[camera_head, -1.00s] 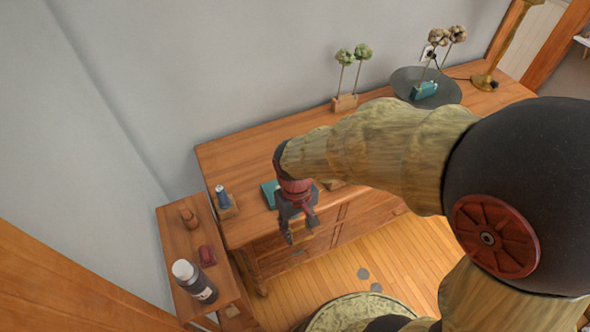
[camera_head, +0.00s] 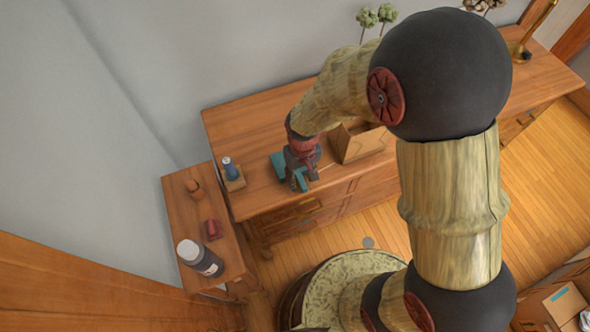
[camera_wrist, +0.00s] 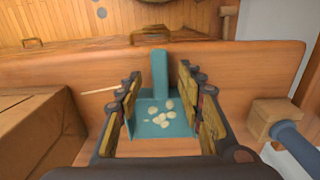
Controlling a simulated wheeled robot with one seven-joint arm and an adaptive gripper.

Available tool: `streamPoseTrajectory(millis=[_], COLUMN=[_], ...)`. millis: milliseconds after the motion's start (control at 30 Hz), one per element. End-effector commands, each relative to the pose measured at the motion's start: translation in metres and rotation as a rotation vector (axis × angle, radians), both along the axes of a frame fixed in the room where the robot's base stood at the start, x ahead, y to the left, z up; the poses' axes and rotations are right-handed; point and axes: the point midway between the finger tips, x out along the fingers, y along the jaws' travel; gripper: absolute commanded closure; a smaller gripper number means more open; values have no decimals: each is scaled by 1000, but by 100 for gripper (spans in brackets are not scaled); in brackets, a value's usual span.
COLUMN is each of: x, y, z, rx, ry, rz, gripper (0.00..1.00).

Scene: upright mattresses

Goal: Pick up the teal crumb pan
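The teal crumb pan (camera_wrist: 150,125) lies on the wooden desk with several pale crumbs in it. Its handle (camera_wrist: 160,65) points toward the desk's front edge. In the head view the pan (camera_head: 278,162) is partly hidden behind my gripper (camera_head: 298,180). In the wrist view my gripper (camera_wrist: 159,80) is open, with one finger on each side of the pan and its handle. I cannot tell whether the fingers touch it.
A blue-topped item on a wooden block (camera_head: 233,176) is to the left. A lower side table (camera_head: 185,210) holds a dark bottle (camera_head: 200,258) and a red item (camera_head: 213,229).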

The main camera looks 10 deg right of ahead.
Motion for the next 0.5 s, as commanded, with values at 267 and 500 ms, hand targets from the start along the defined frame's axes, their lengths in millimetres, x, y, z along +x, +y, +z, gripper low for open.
streamPoseTrajectory(millis=[267,500], x=[0,0], y=[0,0], z=[-21,-21], rx=[0,0], ry=[-1,-1], rz=[0,0], gripper=[62,70])
